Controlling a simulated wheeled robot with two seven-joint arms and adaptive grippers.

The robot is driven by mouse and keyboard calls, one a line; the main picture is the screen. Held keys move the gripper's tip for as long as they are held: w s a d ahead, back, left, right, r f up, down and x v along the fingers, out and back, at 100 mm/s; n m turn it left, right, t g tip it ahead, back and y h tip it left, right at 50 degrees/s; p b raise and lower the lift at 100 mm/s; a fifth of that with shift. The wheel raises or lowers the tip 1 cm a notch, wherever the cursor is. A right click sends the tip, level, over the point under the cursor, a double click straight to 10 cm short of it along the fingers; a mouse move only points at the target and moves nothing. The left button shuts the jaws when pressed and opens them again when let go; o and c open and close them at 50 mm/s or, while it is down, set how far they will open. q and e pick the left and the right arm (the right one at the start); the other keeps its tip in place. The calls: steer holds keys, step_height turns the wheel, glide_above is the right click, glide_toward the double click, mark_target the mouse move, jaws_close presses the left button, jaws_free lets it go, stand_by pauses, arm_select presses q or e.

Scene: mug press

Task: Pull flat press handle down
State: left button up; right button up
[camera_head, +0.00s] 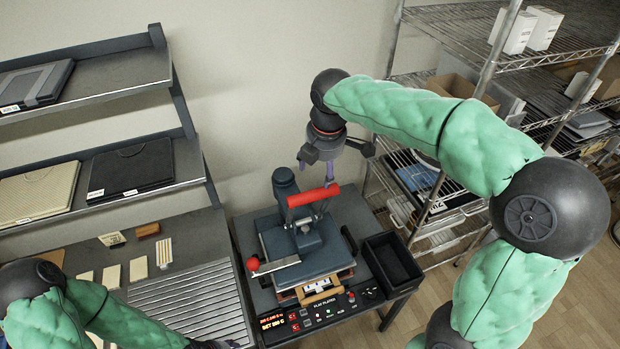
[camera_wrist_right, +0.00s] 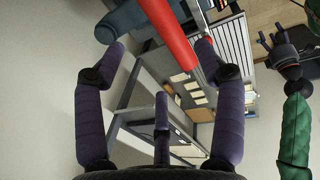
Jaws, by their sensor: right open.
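The flat press (camera_head: 300,245) stands on a dark table, with a red handle bar (camera_head: 313,195) at its top, raised above the platen. My right gripper (camera_head: 322,172) is just above and behind the red bar, fingers spread and empty. In the right wrist view the red bar (camera_wrist_right: 170,35) runs between the tips of the open fingers (camera_wrist_right: 160,55), with no clear contact. My left arm is at the lower left of the head view, its gripper mostly cut off at the bottom edge. The left gripper (camera_wrist_right: 270,42) shows small in the wrist view; its opening is unclear.
A red-knobbed lever (camera_head: 253,263) sticks out at the press's left. A black bin (camera_head: 390,258) stands right of it, and a control panel (camera_head: 320,315) is in front. Shelves (camera_head: 100,170) are on the left, a wire rack (camera_head: 460,30) on the right.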

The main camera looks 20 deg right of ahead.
mark_target(317, 189)
steer(key=f, duration=0.3)
steer(key=w+f, duration=0.1)
steer(key=f, duration=0.5)
steer(key=shift+w+f, duration=0.15)
steer(key=shift+w, duration=0.1)
steer(key=shift+w+f, duration=0.15)
steer(key=shift+f, duration=0.1)
